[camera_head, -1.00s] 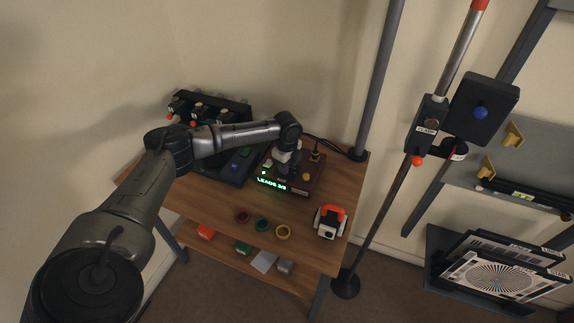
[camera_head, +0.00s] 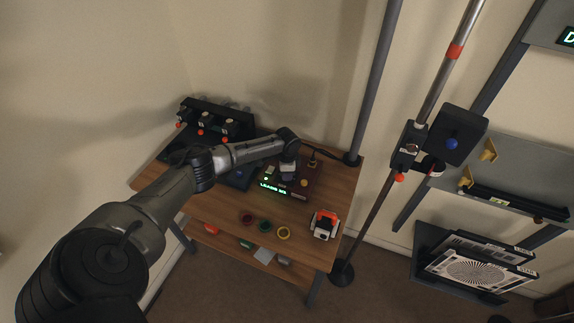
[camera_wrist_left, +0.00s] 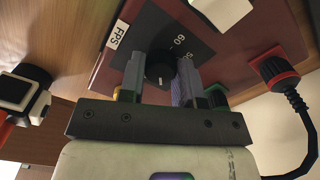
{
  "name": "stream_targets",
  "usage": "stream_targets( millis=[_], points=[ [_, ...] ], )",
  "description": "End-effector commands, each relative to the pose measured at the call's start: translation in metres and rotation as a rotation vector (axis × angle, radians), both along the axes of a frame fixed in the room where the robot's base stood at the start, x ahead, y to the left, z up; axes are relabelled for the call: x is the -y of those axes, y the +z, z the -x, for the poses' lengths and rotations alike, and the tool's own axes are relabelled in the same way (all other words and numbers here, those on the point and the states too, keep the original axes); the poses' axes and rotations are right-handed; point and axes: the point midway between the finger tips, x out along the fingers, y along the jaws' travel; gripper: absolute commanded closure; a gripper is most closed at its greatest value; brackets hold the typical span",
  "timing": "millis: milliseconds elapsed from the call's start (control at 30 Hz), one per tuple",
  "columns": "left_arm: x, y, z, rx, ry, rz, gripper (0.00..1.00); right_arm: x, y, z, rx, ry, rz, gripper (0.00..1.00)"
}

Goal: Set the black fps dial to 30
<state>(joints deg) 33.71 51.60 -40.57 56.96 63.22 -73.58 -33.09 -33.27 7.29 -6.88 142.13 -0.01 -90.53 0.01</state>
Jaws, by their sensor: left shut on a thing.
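The black fps dial (camera_wrist_left: 160,66) sits on a dark plate beside a white FPS label (camera_wrist_left: 117,35). Its white mark points down in the left wrist view, toward my gripper's palm. The printed 60 and 50 show at its upper right; any 30 is not visible. My left gripper (camera_wrist_left: 160,82) is shut on the dial, one finger on each side. In the head view my left gripper (camera_head: 288,173) is over the dark red box (camera_head: 312,182), hiding the dial. A green display (camera_head: 272,187) on the box seems to read LEADS 3/3. My right gripper is not in view.
A black plug with a cable (camera_wrist_left: 279,80) stands on the box near the gripper. On the table (camera_head: 315,258) are red, green and yellow rings (camera_head: 283,233) and an orange-and-white device (camera_head: 325,224). A black rack (camera_head: 215,118) stands behind. A pole (camera_head: 372,90) rises at the right.

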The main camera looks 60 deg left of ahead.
Motion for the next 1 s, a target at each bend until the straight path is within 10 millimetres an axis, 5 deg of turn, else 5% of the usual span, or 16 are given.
stream_targets(
  millis=[400,1000],
  points=[
    [0.001,0.004,0.000,-0.002,0.396,0.003,0.92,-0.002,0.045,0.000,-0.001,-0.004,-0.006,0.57],
    [0.001,0.002,-0.001,0.000,0.794,0.003,0.92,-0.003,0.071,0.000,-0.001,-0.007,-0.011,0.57]
  ],
)
